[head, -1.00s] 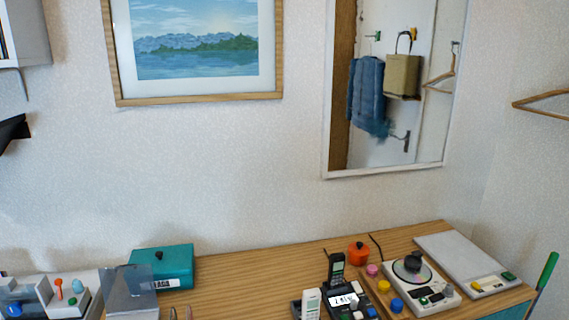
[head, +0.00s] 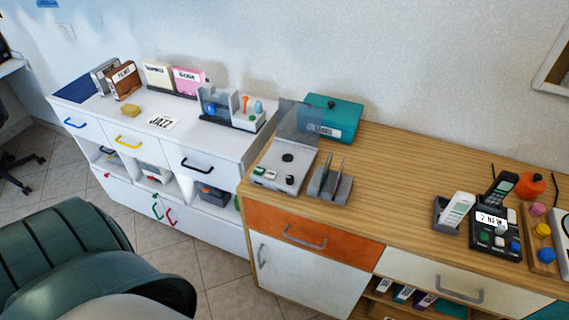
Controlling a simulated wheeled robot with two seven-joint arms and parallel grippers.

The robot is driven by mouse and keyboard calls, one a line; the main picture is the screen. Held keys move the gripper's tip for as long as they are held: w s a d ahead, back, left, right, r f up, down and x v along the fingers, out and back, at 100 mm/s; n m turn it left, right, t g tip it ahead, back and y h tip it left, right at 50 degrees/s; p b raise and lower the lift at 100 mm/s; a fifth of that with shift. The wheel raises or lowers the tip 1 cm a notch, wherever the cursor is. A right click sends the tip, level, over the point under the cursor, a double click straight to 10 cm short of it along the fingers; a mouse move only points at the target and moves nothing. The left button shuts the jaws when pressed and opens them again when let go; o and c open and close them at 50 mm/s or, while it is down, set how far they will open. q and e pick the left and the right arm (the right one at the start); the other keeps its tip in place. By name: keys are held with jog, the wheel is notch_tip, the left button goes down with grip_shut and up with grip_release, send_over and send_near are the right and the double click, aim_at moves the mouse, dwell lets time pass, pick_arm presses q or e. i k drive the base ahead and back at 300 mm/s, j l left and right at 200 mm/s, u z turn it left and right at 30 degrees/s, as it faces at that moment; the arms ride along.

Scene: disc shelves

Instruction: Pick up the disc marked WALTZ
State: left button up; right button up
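I cannot make out a disc marked WALTZ in the head view. Upright labelled cases stand on the white cabinet: a brown one (head: 125,80), a cream one (head: 157,75) and a pink one (head: 188,81). Their labels are too small to read surely. A card reading JAZZ (head: 162,123) lies flat in front of them. A player with a raised clear lid (head: 283,165) sits at the left end of the wooden counter. Several upright cases (head: 404,293) show on the open shelf below the counter, their markings unreadable. Neither of my grippers is in view.
A teal box (head: 332,117), a grey slotted holder (head: 330,184), a phone set (head: 495,228) and an orange pot (head: 531,186) stand on the wooden counter (head: 400,175). Its middle is clear. The white cabinet (head: 185,155) has open compartments. Tiled floor (head: 225,275) shows in front.

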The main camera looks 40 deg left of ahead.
aim_at(326, 166)
jog(key=i+u, duration=0.15)
jog(key=u, duration=0.35)
jog(key=i+l+u, duration=0.1)
jog(key=u, duration=0.35)
